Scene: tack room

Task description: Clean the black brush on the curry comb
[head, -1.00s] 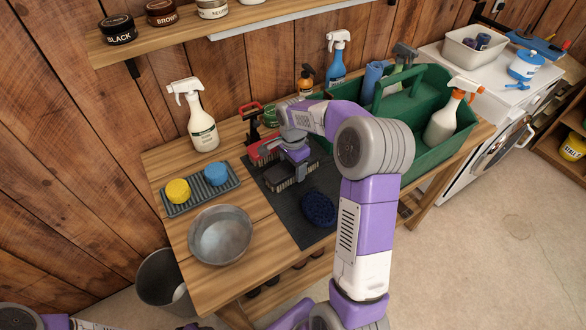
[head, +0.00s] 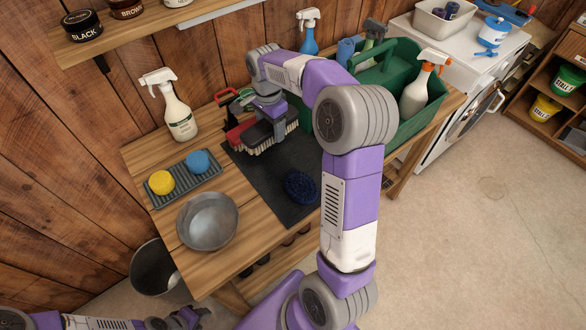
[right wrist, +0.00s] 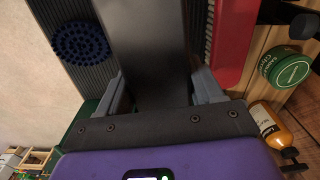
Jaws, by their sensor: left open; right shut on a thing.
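The black brush (head: 262,138), with pale bristles facing down, is in my right gripper (head: 268,108), which is shut on it. The brush appears raised over the back of the dark mat. In the right wrist view its black back (right wrist: 148,50) fills the middle between the fingers. The curry comb (head: 301,186), a dark blue oval with nubs, lies on the mat in front of the brush, apart from it. It also shows in the right wrist view (right wrist: 82,44). My left gripper (head: 188,318) is open and empty at the bottom edge, below the bench.
A red brush (head: 236,134) lies just behind and left of the black one. The dark mat (head: 270,180) is clear around the comb. A metal bowl (head: 208,221), a sponge tray (head: 205,180), a spray bottle (head: 179,115) and a green caddy (head: 425,115) surround it.

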